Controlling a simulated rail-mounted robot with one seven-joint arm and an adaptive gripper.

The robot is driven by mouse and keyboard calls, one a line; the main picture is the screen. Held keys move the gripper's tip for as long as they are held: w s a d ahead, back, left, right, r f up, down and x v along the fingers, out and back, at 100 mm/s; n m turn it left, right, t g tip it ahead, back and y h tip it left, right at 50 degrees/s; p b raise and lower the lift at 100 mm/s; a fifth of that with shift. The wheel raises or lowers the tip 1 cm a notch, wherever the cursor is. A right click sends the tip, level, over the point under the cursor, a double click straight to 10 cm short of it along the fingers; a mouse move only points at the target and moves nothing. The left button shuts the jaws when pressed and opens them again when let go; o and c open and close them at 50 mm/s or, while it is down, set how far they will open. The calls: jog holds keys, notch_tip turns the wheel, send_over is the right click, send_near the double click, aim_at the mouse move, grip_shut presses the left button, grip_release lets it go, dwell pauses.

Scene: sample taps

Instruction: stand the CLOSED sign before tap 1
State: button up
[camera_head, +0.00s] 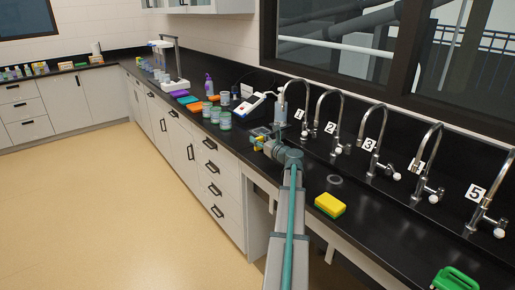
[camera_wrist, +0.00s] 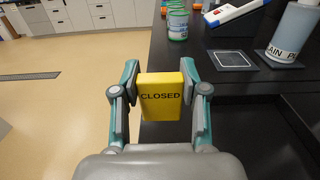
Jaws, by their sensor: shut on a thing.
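The yellow CLOSED sign (camera_wrist: 161,97) is between the two fingers of my gripper (camera_wrist: 160,100) in the wrist view, its lettering facing the camera. The gripper is shut on it. The sign is at the counter's front edge, partly over the floor side; I cannot tell whether it touches the counter. In the head view my gripper (camera_head: 261,142) and a bit of the yellow sign (camera_head: 257,146) show small at the far end of my arm. Tap 1 (camera_head: 282,100), a curved metal faucet with a "1" label (camera_head: 299,114), stands at the back of the counter, right of my gripper.
Several more numbered taps run along the back toward the right. A yellow-green sponge (camera_head: 330,205) and a green item (camera_head: 455,279) lie on the black counter. Jars (camera_head: 225,121), a white-and-blue device (camera_head: 249,105) and a bottle (camera_wrist: 293,32) stand beyond my gripper. Two dark square pads (camera_wrist: 233,60) lie nearby.

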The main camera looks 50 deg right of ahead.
jog(key=shift+w+d+f, duration=0.3)
jog(key=shift+w+f, duration=0.05)
jog(key=shift+f, duration=0.2)
jog(key=shift+w+d+f, duration=0.3)
jog(key=shift+w+f, duration=0.05)
jog(key=shift+f, duration=0.2)
jog(key=shift+w+d+f, duration=0.1)
jog(key=shift+w+f, duration=0.1)
jog(key=shift+f, duration=1.6)
jog(key=shift+f, duration=0.2)
jog(key=o, duration=1)
jog(key=shift+r, duration=0.15)
jog(key=b+v, duration=0.1)
jog(key=v, duration=0.6)
jog(key=shift+s+r, duration=0.1)
jog(key=shift+s, duration=0.2)
